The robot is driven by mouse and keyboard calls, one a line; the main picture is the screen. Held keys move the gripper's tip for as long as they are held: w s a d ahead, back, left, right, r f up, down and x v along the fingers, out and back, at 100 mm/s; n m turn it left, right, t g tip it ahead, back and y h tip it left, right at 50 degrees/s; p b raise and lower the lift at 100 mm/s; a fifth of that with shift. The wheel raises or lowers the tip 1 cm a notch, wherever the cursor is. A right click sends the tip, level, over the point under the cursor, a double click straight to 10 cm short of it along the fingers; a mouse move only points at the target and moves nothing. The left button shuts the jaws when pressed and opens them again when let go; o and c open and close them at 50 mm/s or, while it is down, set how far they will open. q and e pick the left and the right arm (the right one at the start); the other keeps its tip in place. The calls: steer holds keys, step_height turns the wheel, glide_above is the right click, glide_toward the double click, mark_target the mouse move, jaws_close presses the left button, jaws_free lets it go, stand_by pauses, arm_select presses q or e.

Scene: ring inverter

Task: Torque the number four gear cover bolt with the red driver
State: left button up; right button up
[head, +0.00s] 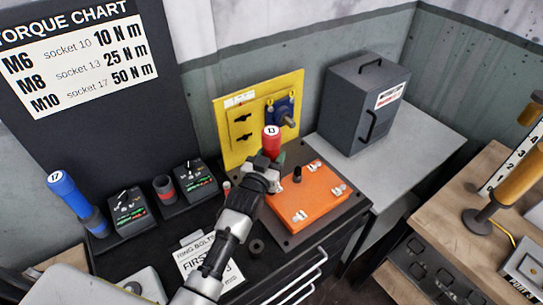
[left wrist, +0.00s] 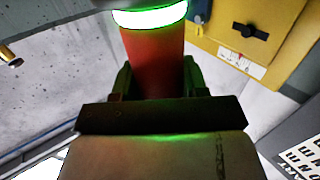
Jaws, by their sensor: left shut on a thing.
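The red driver (head: 271,138) has a white top marked 13 and stands roughly upright over the back left edge of the orange gear cover (head: 305,205). My left gripper (head: 268,161) is shut on it. In the left wrist view, the red driver (left wrist: 155,62) is between the fingers, with a bright green glowing band near its top edge. The orange cover carries several pale bolt spots near its corners and a dark knob. The driver's lower end is hidden behind my gripper, so I cannot tell if it touches a bolt. Bolt numbers are not readable. My right gripper is not in view.
A blue driver (head: 74,200) marked 17 stands at left beside two dark display units (head: 129,211). A yellow panel (head: 233,147) rises behind the cover. A grey box (head: 365,105) stands behind right. The grey bench (head: 425,150) beside it is clear.

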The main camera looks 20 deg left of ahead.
mark_target(268, 150)
arm_select(q)
steer(key=shift+r+p, duration=2.05)
steer(key=shift+r, duration=0.45)
steer(key=shift+f, duration=0.1)
